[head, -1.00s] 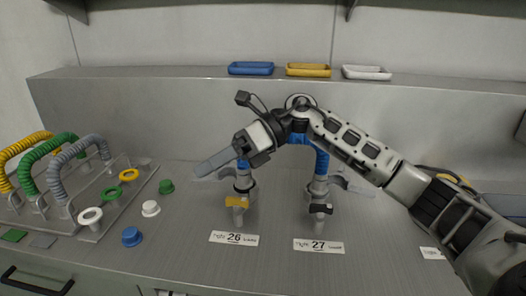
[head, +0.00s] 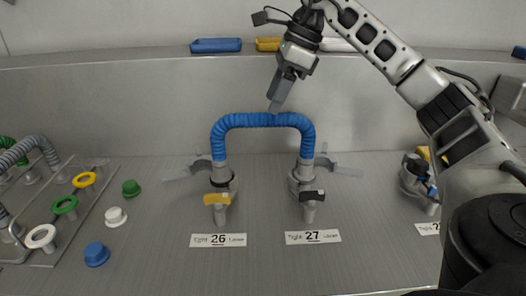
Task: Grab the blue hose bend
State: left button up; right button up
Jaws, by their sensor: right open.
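The blue hose bend (head: 263,120) is a ribbed blue arch. It joins two upright metal fittings, the left one (head: 220,176) with a yellow handle above label 26 and the right one (head: 307,176) with a black handle above label 27. My right gripper (head: 275,103) points down at the top of the arch, just right of its middle. My left gripper is not in view.
Blue (head: 216,45) and yellow (head: 268,44) trays stand on the ledge behind. A rack (head: 62,222) with rings and grey and green hoses is at the left. Green, white and blue caps (head: 96,254) lie beside it. Another fitting (head: 418,180) stands at the right.

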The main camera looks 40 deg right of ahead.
aim_at(263, 120)
jog(key=shift+x, duration=3.4)
grip_shut()
jog(key=shift+r, duration=0.15)
